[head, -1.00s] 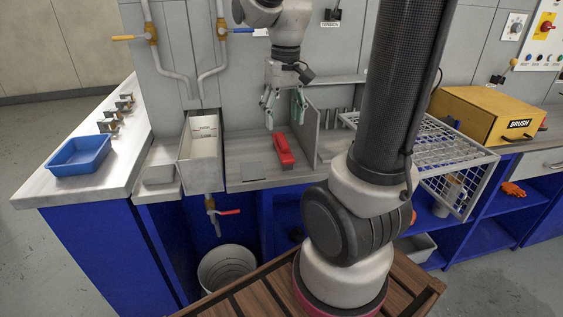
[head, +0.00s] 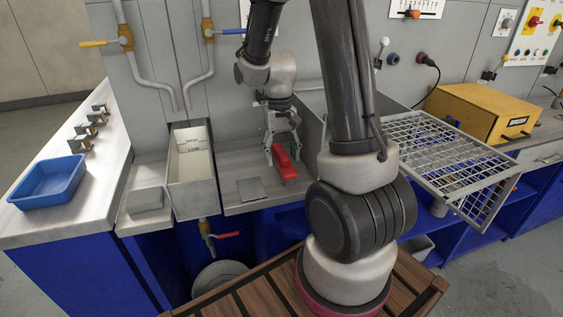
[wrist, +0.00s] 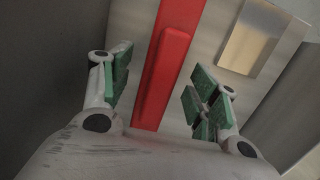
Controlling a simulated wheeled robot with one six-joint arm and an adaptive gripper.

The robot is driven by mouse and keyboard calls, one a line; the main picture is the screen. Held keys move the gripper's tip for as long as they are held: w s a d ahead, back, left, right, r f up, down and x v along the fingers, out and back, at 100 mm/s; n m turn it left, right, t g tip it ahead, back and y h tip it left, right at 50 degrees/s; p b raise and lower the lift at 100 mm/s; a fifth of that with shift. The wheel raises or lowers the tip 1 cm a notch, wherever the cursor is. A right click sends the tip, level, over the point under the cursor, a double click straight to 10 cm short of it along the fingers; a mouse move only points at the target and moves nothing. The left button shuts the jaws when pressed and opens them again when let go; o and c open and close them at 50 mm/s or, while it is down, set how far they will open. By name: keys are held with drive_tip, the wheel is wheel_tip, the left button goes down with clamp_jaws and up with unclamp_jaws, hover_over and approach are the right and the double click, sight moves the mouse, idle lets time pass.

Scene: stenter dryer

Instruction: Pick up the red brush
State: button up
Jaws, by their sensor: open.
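The red brush (head: 285,164) lies on the grey bench top, its long side running away from me. My gripper (head: 283,154) is open, pointing down at the brush, with one finger on each side of its far part. In the wrist view, the red brush (wrist: 166,65) runs between the two green-padded fingers of my gripper (wrist: 160,92). Gaps show on both sides, so neither pad appears to touch it. How high the fingertips are above the bench is hard to tell. The brush's underside is hidden.
A grey open bin (head: 192,168) stands left of the brush, and a small metal plate (head: 251,189) lies beside it. A wire rack (head: 447,150) and yellow box (head: 487,112) are to the right. A blue tray (head: 50,183) sits on the left counter.

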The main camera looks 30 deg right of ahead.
sight(281, 150)
drive_tip(key=c, duration=1.2)
drive_tip(key=shift+o, duration=0.2)
wheel_tip(281, 150, up, 10)
drive_tip(key=shift+r, duration=0.1)
drive_tip(key=o, duration=0.5)
drive_tip(key=c, duration=0.3)
